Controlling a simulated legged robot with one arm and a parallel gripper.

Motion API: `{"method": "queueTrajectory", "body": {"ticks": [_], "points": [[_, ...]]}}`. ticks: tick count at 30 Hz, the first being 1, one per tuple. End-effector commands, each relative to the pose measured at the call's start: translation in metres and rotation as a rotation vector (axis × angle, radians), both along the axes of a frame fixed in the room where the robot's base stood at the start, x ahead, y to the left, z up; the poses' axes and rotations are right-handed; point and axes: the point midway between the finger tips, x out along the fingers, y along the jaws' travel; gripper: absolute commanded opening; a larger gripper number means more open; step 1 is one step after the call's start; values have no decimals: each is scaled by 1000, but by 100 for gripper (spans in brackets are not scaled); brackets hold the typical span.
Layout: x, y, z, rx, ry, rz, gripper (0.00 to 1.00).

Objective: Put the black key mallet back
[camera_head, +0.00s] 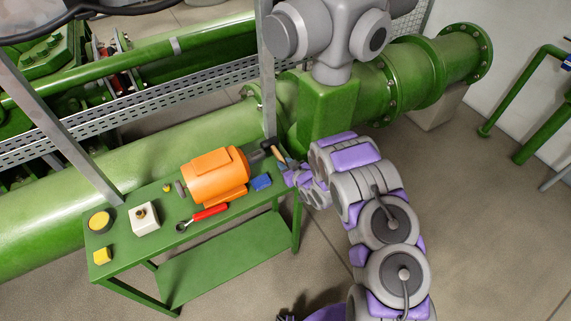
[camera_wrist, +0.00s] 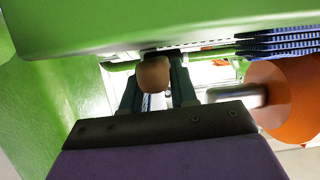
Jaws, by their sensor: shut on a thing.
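The black key mallet (camera_head: 279,155) is at the back right end of the green table, with a dark head and a tan handle. My gripper (camera_head: 286,168) reaches in from the right and is shut on the handle. In the wrist view the round tan handle end of the mallet (camera_wrist: 154,74) sits between the two dark fingers of my gripper (camera_wrist: 156,88). The mallet's head is hidden there. I cannot tell whether the mallet touches the table.
The green table (camera_head: 215,262) holds an orange motor (camera_head: 215,175), a blue block (camera_head: 261,182), a red-handled wrench (camera_head: 209,213), a white button box (camera_head: 144,219), a black-and-yellow round thing (camera_head: 99,220) and a yellow cube (camera_head: 102,256). A large green pipe (camera_head: 150,170) runs behind. Floor is open at right.

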Motion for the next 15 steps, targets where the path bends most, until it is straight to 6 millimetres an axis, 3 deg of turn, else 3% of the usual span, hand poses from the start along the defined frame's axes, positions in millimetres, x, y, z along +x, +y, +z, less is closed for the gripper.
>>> {"method": "queueTrajectory", "body": {"ticks": [12,13,15], "points": [[0,0,-7,1,-2,0,0],[0,0,-7,0,-2,0,28],[0,1,-7,0,-2,0,35]]}}
